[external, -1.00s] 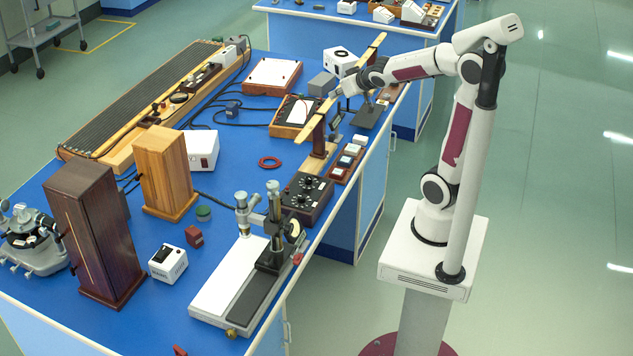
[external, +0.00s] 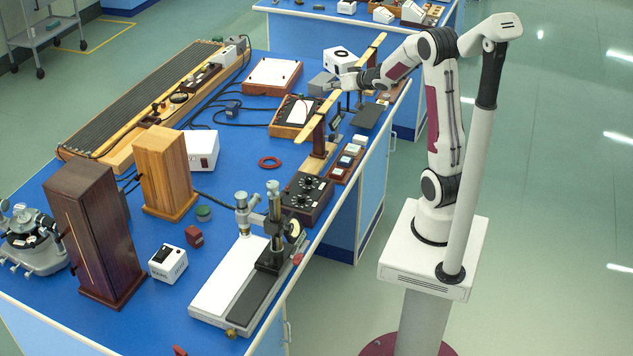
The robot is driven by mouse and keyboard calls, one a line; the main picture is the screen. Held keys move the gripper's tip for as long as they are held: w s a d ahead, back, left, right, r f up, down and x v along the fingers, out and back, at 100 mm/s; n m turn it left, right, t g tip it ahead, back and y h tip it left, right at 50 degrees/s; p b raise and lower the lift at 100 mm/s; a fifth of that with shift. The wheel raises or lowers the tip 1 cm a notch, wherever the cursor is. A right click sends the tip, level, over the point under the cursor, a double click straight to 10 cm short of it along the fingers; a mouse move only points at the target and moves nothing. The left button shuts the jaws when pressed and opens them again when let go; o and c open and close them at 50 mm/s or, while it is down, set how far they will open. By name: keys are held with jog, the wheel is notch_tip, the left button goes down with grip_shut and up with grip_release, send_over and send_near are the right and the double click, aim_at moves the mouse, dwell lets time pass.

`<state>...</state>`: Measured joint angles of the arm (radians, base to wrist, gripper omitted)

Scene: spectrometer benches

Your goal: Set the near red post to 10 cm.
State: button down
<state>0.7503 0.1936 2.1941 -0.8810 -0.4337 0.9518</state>
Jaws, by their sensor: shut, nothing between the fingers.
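A long yellow rule (external: 310,128) runs away from the near part of the bench's right side, raised above the bench top. A dark red post (external: 319,132) stands upright at its near end, on a wooden base (external: 318,166). Any scale marks are too small to read. My gripper (external: 337,86) is shut and empty, beside the middle of the rule and well beyond the near post. Its fingertips overlap the rule in the picture. I cannot tell whether they touch it. The parts under the rule there are partly hidden by my gripper and the rule.
A black dial box (external: 306,197) and a small tray of blocks (external: 346,163) flank the post's base. A measuring microscope (external: 262,240) stands nearer. Clear blue bench top lies around the red ring (external: 270,162).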

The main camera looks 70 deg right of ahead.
aim_at(329, 101)
jog(key=d+f, duration=0.1)
jog(key=f, duration=0.1)
jog(key=d+f+m+t+y, duration=0.1)
jog(key=d+f, duration=0.1)
jog(key=d+f+y, duration=0.1)
jog(key=f, duration=0.1)
jog(key=shift+s+d+f, duration=0.2)
jog(key=shift+s+d, duration=0.1)
jog(key=shift+d, duration=0.05)
jog(key=shift+s+d+f+m+t+y, duration=0.3)
jog(key=shift+f+m, duration=0.1)
jog(key=shift+f, duration=0.25)
jog(key=s+f+m+t+y, duration=0.4)
jog(key=s+f, duration=0.6)
jog(key=s, duration=0.4)
jog(key=shift+a+m+y, duration=0.2)
jog(key=shift+m+y, duration=0.6)
jog(key=shift+y, duration=0.3)
jog(key=shift+w, duration=0.1)
jog(key=w+a, duration=0.6)
jog(key=w, duration=0.3)
jog(key=shift+w+a, duration=0.2)
jog(key=shift+w, duration=0.05)
jog(key=shift+a, duration=0.1)
